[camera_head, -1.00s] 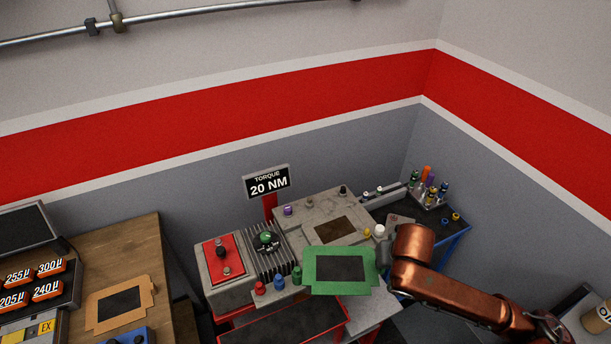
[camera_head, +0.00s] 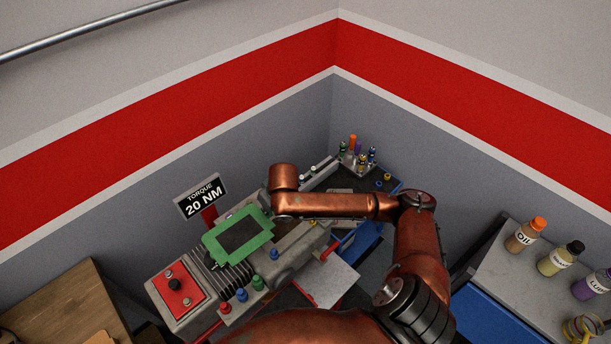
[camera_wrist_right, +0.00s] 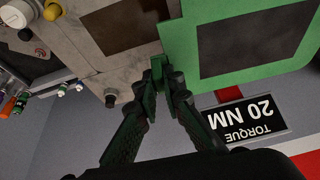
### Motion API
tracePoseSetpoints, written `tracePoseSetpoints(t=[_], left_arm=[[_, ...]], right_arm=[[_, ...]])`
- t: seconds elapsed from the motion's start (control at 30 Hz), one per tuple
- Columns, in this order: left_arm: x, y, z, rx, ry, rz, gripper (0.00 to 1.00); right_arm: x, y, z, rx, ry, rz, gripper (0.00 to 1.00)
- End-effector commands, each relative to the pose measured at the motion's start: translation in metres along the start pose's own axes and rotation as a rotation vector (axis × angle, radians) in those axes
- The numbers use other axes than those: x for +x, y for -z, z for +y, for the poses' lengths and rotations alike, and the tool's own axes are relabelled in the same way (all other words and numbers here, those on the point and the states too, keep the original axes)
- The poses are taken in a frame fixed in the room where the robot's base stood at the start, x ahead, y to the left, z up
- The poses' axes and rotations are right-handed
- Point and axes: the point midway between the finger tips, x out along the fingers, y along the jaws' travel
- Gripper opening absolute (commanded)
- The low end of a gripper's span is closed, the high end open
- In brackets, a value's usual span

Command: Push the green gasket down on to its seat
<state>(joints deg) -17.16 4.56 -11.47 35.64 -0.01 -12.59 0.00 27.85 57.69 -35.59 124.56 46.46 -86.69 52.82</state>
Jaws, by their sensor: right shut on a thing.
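The green gasket (camera_head: 247,251) is a flat rectangular frame with tabs and a dark middle. My right gripper (camera_head: 270,209) is shut on one edge of it. In the right wrist view the gripper (camera_wrist_right: 158,68) pinches a corner of the gasket (camera_wrist_right: 181,42). The gasket is held tilted above the finned part of the machine. The grey machine block (camera_wrist_right: 80,22) with a dark rectangular opening (camera_wrist_right: 122,22) lies beside the gasket in that view. In the head view my right arm and the gasket hide part of this block. My left gripper is not in view.
The torque sign (camera_head: 202,200) stands close behind the gasket. A red-topped box (camera_head: 178,288) and coloured knobs (camera_head: 241,295) are at the machine's front. A tool tray (camera_head: 375,185) is at the back right. Bottles (camera_head: 557,260) stand on a bench at right.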

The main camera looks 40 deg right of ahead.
Motion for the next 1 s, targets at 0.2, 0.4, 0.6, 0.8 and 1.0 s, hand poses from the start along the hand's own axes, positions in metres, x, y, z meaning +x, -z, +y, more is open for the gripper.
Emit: tracePoseSetpoints(t=[0.2,0.4,0.6,0.8,1.0], left_arm=[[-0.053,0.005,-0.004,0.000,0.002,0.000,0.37],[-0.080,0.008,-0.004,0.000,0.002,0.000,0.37],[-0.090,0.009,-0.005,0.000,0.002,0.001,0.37],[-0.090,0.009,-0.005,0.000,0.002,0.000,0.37],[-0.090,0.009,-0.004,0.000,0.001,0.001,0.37]], right_arm=[[-0.005,0.003,0.075,-0.009,0.002,-0.005,0.00],[-0.006,-0.003,0.131,-0.023,0.010,-0.004,0.00],[-0.007,-0.008,0.158,-0.031,0.017,-0.001,0.00],[-0.005,-0.009,0.161,-0.033,0.019,0.000,0.00],[-0.005,-0.009,0.161,-0.033,0.018,0.000,0.00]])
